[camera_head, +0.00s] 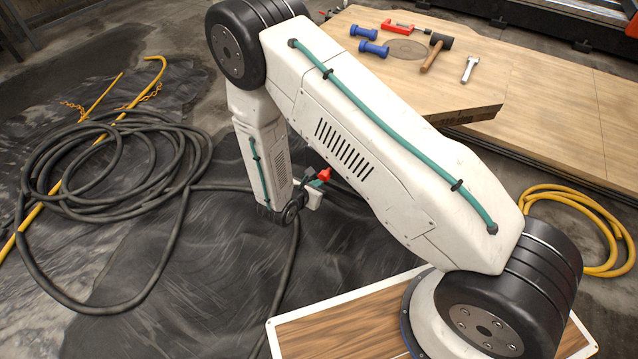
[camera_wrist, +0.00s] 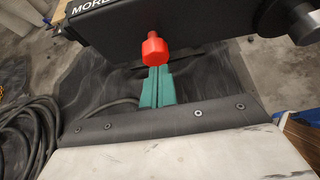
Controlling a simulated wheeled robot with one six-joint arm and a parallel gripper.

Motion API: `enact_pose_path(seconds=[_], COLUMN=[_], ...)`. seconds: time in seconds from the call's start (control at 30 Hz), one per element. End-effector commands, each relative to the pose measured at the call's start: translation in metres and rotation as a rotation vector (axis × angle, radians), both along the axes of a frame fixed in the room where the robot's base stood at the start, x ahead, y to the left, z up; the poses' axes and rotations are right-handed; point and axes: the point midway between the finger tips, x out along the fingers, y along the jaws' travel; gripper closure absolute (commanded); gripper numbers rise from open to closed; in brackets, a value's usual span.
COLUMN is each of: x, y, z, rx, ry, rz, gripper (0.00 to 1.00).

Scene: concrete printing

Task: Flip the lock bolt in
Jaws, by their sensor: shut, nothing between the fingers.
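A red knob (camera_wrist: 154,48) stands out at the lower edge of a black machine body (camera_wrist: 130,22) in the wrist view. It looks like the handle of the lock bolt, but the bolt itself is hidden. My gripper (camera_wrist: 155,72) has green fingers that are together and empty. The fingertips are right at the knob's lower side in the picture; I cannot tell whether they touch it. In the head view the red knob (camera_head: 324,174) shows small beside my gripper (camera_head: 317,183), and my arm hides most of what lies behind.
A black cylinder (camera_wrist: 302,20) juts out at the wrist view's upper right. A black hose (camera_head: 110,175) lies coiled on the dark floor sheet at left. A wooden table (camera_head: 540,85) at upper right holds a hammer (camera_head: 436,52), blue dumbbell-shaped pieces (camera_head: 373,49) and a wrench (camera_head: 470,69).

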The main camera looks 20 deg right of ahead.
Motion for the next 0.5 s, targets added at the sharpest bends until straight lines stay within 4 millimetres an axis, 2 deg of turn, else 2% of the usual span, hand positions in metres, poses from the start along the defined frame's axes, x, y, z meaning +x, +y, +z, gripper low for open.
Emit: enact_pose_path(seconds=[0.1,0.2,0.5], x=[-0.014,-0.028,-0.061], y=[0.022,0.039,0.074], z=[0.001,0.016,0.043], rx=[-0.001,0.000,0.000], ry=[0.004,0.004,0.006], rz=[0.009,0.011,0.005], gripper=[1.00,1.00,1.00])
